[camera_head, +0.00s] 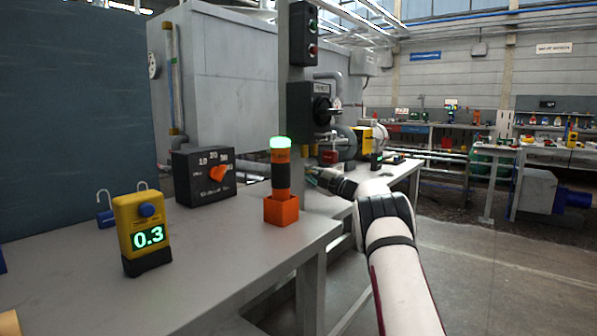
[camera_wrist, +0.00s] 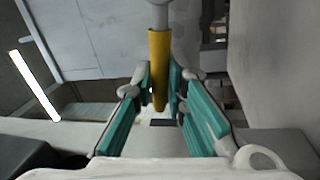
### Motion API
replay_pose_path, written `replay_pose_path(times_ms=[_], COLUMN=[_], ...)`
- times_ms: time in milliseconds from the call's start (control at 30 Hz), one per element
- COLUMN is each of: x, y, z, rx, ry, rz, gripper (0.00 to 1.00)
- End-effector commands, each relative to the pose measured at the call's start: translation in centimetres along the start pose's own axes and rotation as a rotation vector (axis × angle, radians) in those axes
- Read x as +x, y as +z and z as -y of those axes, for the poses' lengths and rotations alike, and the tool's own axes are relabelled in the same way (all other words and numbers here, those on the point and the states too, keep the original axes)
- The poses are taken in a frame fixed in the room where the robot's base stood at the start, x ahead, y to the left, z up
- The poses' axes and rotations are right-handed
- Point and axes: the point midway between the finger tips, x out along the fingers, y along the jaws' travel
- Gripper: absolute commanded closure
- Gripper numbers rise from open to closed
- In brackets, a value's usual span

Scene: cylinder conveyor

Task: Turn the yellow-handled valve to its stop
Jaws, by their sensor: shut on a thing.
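The yellow valve handle (camera_wrist: 159,65) shows in the wrist view as a long lever hanging from a grey round stem (camera_wrist: 159,14) at the top. My gripper (camera_wrist: 163,97) is shut on the lower part of this handle, with a teal finger on each side. In the head view my gripper (camera_head: 322,178) is low behind the orange holder, at the end of my white arm. I cannot make out the handle there. The valve body and its stop cannot be told in either view.
On the grey table (camera_head: 235,250) stand a yellow meter (camera_head: 135,215) reading 0.3, a dark box with an orange knob (camera_head: 205,178), and an orange holder (camera_head: 281,210) with a green-lit torch-like thing. A post with a black switch box (camera_head: 312,105) rises behind.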

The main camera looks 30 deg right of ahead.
Motion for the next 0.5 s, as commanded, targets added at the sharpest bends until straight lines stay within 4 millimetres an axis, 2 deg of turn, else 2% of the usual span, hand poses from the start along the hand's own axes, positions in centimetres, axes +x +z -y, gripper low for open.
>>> replay_pose_path(times_ms=[100,500], x=[-0.18,-0.29], y=[0.24,0.45], z=[0.80,1.41], rx=[-0.065,-0.172], ry=[-0.002,-0.002], rz=[-0.016,-0.038], gripper=[1.00,1.00])
